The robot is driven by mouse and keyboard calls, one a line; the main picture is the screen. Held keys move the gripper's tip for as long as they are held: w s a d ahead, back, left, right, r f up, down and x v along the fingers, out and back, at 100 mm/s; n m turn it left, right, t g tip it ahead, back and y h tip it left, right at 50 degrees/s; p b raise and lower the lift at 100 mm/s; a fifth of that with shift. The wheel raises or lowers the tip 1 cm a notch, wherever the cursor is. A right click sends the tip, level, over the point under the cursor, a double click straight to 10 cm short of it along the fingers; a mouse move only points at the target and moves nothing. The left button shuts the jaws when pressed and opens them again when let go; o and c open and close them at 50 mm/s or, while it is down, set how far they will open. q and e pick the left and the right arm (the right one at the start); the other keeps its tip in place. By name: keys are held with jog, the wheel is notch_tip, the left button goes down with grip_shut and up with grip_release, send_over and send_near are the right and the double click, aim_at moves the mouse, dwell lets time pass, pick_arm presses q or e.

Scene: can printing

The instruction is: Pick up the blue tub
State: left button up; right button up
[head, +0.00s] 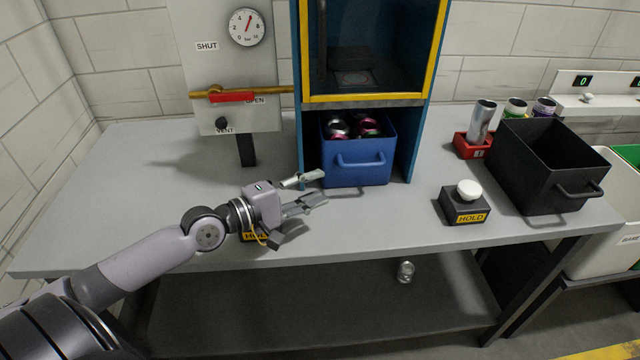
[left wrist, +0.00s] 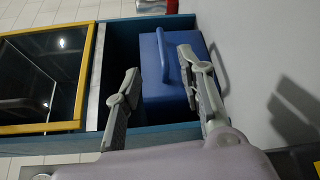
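The blue tub (head: 357,163) sits in the open lower bay of the blue cabinet and holds several cans (head: 352,127). A blue handle (head: 361,161) sticks out from its front face. My left gripper (head: 324,186) is open and empty, in front of the tub and a little to its left. In the left wrist view the tub (left wrist: 165,92) and its handle (left wrist: 162,55) show beyond the two spread fingers (left wrist: 158,62). The gap between the fingers lies over part of the tub's front. No contact with the handle shows. My right gripper is not in view.
The cabinet (head: 418,145) has side walls close beside the tub. A HOLD button box (head: 464,207), a black bin (head: 535,170) and a red can holder (head: 470,147) stand to the right. A gauge panel (head: 235,70) stands at left. The middle front of the table is clear.

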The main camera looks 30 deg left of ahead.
pick_arm(q)
jog(key=p, duration=0.2)
send_near(373, 166)
jog(key=x, duration=1)
jog(key=shift+w+d, duration=0.1)
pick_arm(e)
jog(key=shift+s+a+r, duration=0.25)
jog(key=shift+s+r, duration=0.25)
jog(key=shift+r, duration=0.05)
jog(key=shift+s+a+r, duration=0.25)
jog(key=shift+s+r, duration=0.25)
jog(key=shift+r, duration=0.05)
pick_arm(q)
grip_shut()
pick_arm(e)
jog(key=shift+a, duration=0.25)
